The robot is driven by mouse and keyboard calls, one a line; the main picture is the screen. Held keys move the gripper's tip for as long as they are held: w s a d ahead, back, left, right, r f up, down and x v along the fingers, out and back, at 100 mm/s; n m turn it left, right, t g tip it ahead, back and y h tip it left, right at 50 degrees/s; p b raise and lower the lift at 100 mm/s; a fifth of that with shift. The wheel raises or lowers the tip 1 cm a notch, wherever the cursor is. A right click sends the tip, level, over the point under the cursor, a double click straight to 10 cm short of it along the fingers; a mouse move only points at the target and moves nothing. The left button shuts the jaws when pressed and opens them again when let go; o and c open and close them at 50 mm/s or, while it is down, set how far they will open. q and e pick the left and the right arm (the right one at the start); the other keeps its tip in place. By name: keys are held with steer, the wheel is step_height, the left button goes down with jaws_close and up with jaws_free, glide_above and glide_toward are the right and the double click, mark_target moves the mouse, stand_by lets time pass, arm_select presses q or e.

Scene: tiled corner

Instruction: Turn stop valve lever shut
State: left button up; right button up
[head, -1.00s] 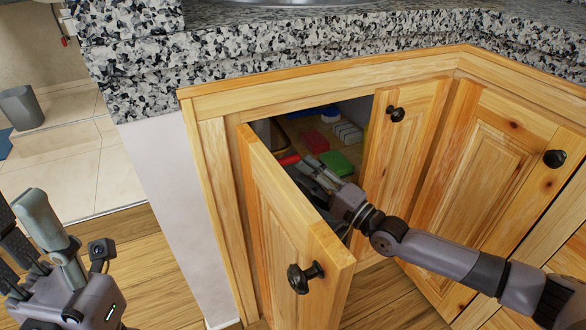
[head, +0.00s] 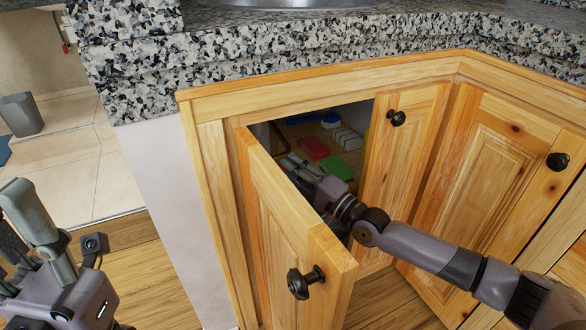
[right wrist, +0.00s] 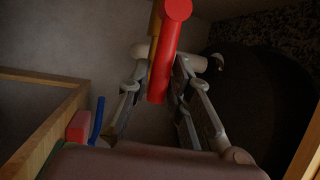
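The valve's red lever (right wrist: 171,50) shows in the right wrist view, with a yellowish part beside its upper left and a pale pipe-like piece (right wrist: 205,60) behind it. My right gripper (right wrist: 160,85) is open, with one finger on each side of the lever; contact cannot be told. In the head view my right gripper (head: 296,165) reaches into the cabinet behind the half-open door (head: 290,220), and the lever is hidden there. My left gripper (head: 22,225) is at the lower left, outside the cabinet, partly cut off; its opening is unclear.
Inside the cabinet lie a red block (head: 314,148), a green block (head: 336,168), a blue item (head: 330,120) and white blocks (head: 348,138). The open door stands close left of my right arm; a closed door (head: 400,150) is to its right. A granite counter (head: 300,60) overhangs above.

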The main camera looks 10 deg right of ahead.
jaws_close()
stand_by(0.3)
